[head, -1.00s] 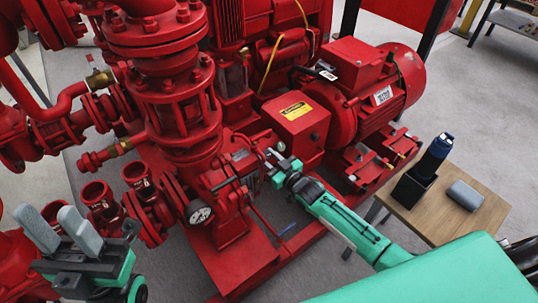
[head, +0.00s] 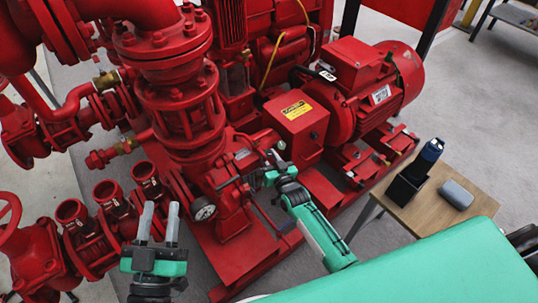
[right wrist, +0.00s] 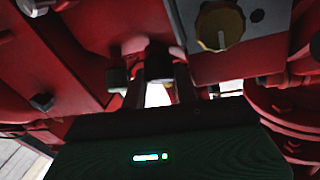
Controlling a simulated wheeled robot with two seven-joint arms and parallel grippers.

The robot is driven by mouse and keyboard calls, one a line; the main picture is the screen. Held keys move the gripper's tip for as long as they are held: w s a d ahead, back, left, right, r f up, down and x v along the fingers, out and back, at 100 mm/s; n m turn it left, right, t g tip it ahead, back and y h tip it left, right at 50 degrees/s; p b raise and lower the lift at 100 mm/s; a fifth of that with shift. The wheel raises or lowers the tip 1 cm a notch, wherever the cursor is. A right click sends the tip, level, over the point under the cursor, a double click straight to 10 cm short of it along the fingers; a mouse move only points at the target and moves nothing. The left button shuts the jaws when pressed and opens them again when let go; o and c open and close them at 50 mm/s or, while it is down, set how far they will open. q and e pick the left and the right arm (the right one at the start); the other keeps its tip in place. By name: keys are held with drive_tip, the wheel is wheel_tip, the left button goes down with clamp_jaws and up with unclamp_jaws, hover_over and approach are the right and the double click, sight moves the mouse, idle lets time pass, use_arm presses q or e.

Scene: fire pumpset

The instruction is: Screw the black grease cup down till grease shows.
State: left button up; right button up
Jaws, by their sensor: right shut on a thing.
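My right gripper (head: 276,163) is at the red pump's bearing housing, between the pump casing and the red coupling guard. In the right wrist view its fingers (right wrist: 158,85) are closed around a small dark cylinder, which appears to be the black grease cup (right wrist: 158,62), under the red housing. The cup is mostly hidden in the head view, and no grease can be made out. My left gripper (head: 159,212) is open and empty, fingers pointing up, in front of the pump near the pressure gauge (head: 204,212).
The coupling guard (head: 300,125) with a yellow label and the red motor (head: 380,90) stand right of the pump. A small wooden table (head: 430,212) holds a black holder with a dark blue tool (head: 428,157) and a grey case (head: 456,194). Red pipe stubs (head: 105,194) stand at left.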

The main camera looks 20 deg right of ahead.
use_arm(q)
drive_tip(key=shift+d+f, duration=0.1)
drive_tip(key=shift+f, duration=0.25)
use_arm(e)
drive_tip(key=o, duration=0.7)
